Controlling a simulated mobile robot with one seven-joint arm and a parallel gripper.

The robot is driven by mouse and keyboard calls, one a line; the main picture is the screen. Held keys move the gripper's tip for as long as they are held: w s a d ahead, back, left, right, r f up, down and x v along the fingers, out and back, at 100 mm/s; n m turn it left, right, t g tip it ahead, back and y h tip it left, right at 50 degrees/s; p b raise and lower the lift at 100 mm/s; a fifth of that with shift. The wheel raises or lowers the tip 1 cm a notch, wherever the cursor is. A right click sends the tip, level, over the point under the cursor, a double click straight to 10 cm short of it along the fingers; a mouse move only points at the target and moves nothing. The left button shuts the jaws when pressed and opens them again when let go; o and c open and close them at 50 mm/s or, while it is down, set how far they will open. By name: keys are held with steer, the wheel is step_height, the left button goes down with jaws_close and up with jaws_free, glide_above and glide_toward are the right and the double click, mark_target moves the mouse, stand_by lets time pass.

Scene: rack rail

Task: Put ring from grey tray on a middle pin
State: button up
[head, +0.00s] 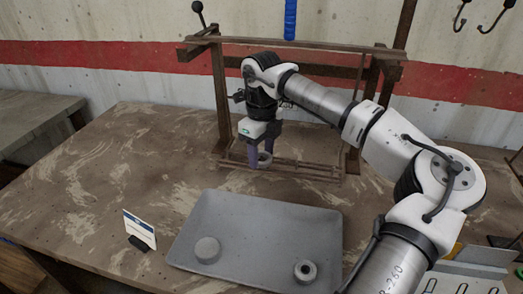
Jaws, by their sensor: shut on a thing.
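My gripper (259,157) points down in front of the wooden rack (221,95), with its purple fingers shut on a grey ring (265,158). The ring is held above the low rails at the rack's base, beyond the tray's far edge. The grey tray (255,209) lies flat on the table in front of the rack. In it are a plain round disc (207,249) at the left and a smaller ring with a dark hole (305,271) at the right. The rack's pins are too small or hidden behind my arm to tell apart.
A small card in a dark stand (140,232) is left of the tray. A dark ball on a rod (198,8) tops the rack's left end. Boxes and a slotted white holder (465,280) sit at the lower right. The left part of the table (80,185) is clear.

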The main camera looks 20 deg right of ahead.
steer(key=o, duration=1)
steer(key=shift+o, duration=0.2)
